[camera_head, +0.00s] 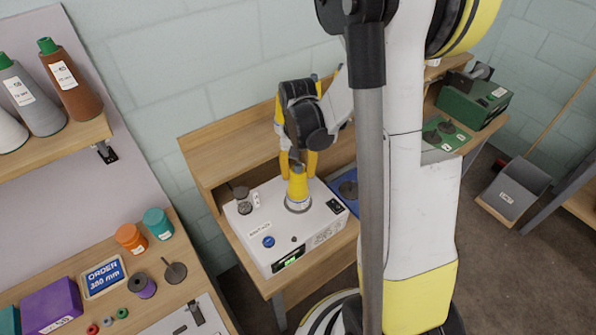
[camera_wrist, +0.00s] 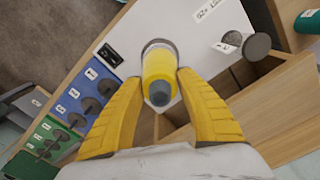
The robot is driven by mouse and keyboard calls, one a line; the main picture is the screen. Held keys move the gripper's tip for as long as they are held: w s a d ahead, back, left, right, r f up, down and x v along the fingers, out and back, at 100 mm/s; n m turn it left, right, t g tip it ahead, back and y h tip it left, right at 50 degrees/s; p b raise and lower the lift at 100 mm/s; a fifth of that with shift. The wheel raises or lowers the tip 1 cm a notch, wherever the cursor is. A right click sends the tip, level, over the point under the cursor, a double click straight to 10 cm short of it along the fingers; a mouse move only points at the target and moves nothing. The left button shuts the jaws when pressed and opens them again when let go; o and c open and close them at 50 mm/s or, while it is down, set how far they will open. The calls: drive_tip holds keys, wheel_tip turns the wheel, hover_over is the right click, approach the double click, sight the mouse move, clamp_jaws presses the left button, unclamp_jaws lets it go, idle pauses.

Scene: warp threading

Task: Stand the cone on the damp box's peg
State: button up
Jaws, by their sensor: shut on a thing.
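The yellow cone (camera_head: 298,184) is upright over the white damp box (camera_head: 318,232), its grey tip up and its wide base with a dark and pale ring at the box top. My gripper (camera_head: 298,162) is shut on the cone from above. In the wrist view my two yellow fingers (camera_wrist: 182,82) press on both sides of the cone (camera_wrist: 158,68). The box's peg is not visible under the cone. I cannot tell whether the base touches the box top.
A grey round-topped piece (camera_head: 242,193) stands at the box's back left corner. A blue board with dark discs (camera_wrist: 88,92) and a green one (camera_wrist: 48,140) lie beside the box. A wooden hutch (camera_head: 225,150) rises behind. Other cones (camera_head: 70,80) stand on a left shelf.

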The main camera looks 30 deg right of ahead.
drive_tip(key=shift+f, duration=0.3)
drive_tip(key=o, duration=1)
wheel_tip(320, 180, up, 12)
drive_tip(key=s+a+f+n+t+b, duration=0.5)
drive_tip(key=s+a+f+t+b, duration=0.2)
drive_tip(key=s+a+b, duration=0.3)
drive_tip(key=a+b, duration=0.3)
drive_tip(key=b, duration=0.1)
drive_tip(key=shift+s+a+n, duration=0.25)
drive_tip(key=shift+s+n, duration=0.05)
drive_tip(key=shift+s, duration=0.1)
